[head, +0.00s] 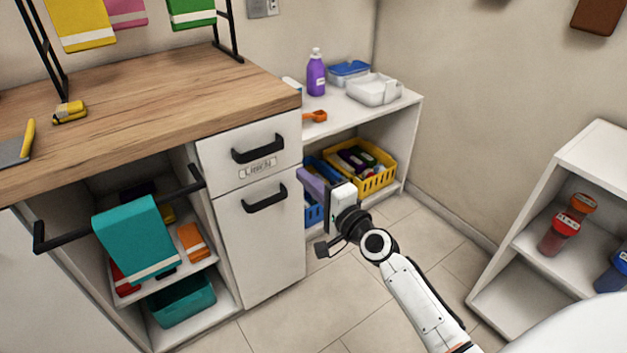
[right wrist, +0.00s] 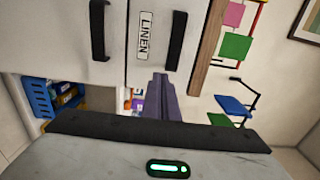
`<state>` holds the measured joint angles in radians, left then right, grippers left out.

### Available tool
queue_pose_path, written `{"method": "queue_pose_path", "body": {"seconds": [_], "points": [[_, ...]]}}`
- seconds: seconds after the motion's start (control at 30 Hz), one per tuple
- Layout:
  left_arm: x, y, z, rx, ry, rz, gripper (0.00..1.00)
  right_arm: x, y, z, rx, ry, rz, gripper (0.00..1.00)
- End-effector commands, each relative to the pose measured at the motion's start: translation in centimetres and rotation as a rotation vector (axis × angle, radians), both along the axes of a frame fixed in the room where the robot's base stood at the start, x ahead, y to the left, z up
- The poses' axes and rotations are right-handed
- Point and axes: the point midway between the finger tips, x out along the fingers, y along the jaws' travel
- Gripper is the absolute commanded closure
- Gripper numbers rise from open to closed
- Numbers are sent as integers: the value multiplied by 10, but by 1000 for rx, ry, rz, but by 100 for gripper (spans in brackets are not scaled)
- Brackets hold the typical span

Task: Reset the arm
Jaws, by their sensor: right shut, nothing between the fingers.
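My right gripper (head: 311,184) is held in the air in front of the white cabinet, just right of its drawer and door fronts. Its purple fingers are shut together with nothing between them. They also show in the right wrist view (right wrist: 160,98), pointing toward the cabinet front. My right arm (head: 420,300) reaches in from the lower right. The drawer labelled LINEN (head: 249,150) is closed, with a black handle, and also shows in the right wrist view (right wrist: 150,35). I cannot tell the exact gap between fingers and cabinet. My left gripper is not in view.
A wooden counter (head: 130,92) tops the cabinet. A teal towel (head: 135,238) hangs on a black rail at left. A low white shelf holds a purple bottle (head: 316,72) and a yellow basket (head: 378,182). Another shelf (head: 590,150) with jars stands at right. The floor between is clear.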

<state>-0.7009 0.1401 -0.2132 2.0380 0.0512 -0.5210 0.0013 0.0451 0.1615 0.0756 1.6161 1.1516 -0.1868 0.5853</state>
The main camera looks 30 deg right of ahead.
Motion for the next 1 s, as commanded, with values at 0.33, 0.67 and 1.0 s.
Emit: {"method": "queue_pose_path", "body": {"seconds": [0.33,0.67,1.0], "points": [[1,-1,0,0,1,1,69,-20,-2,0,0,0,-1,100],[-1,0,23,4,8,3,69,-109,69,-80,-545,195,204,100],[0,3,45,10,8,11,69,-285,134,-157,-1350,351,647,100]]}}
